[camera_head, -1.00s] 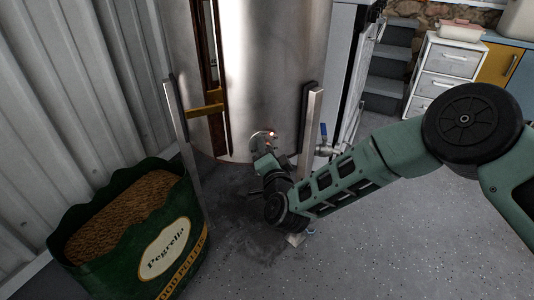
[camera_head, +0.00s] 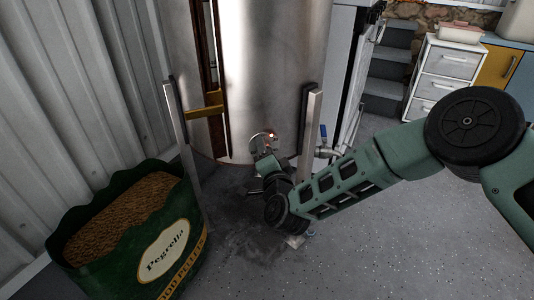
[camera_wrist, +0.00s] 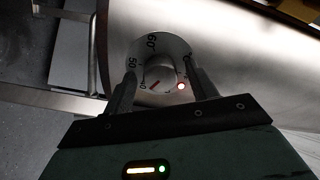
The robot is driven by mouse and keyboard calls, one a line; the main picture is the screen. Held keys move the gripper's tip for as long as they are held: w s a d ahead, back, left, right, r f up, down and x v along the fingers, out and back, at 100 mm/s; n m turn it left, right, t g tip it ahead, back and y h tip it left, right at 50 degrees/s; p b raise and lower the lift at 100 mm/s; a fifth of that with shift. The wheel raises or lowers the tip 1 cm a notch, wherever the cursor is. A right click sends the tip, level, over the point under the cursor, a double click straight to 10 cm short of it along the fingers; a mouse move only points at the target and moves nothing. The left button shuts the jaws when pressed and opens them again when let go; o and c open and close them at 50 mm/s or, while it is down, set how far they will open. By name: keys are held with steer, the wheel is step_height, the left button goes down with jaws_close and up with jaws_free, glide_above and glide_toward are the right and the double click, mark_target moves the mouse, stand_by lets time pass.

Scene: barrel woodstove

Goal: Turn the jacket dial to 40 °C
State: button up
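The jacket dial (camera_wrist: 159,74) is a round pale knob on a light scale plate (camera_wrist: 178,46) low on the steel tank. The marks 60, 50 and 40 are readable on the plate. A red pointer line on the knob points to the lower left, close to the 40. A small lit red lamp (camera_wrist: 180,86) sits beside the knob. My gripper (camera_wrist: 160,70) has a finger on each side of the knob, with visible gaps, so it looks open around it. In the head view my gripper (camera_head: 266,160) is at the tank's foot and partly covers the dial.
The steel tank (camera_head: 270,70) stands against corrugated metal. A green pellet sack (camera_head: 190,235) is at the left front. An upright metal post (camera_head: 311,130) and a blue-handled valve (camera_head: 323,132) are just right of the dial. Grey floor (camera_head: 400,240) is clear at the right.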

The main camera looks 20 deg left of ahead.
steer(key=shift+s, duration=0.1)
steer(key=p+v, duration=0.4)
steer(key=v, duration=1.3)
steer(key=shift+s, duration=0.1)
step_height(320, 180, up, 7)
steer(key=s+d+n+g, duration=0.1)
steer(key=s+n+g, duration=0.1)
steer(key=n+g, duration=0.7)
steer(key=s+d+r+n+g+h, duration=0.25)
steer(key=s+d, duration=0.25)
steer(key=d, duration=0.4)
steer(key=s+d+r+n+g+h, duration=0.1)
steer(key=s+d+r+g+h, duration=0.25)
steer(key=d, duration=0.55)
steer(key=s+d+r+n+h, duration=0.1)
steer(key=s+d+r+h, duration=0.2)
steer(key=s+d, duration=0.4)
step_height(320, 180, up, 29)
steer(key=w+p, duration=0.1)
steer(key=p, duration=2.8)
steer(key=shift+w+d, duration=0.15)
steer(key=shift+d, duration=0.35)
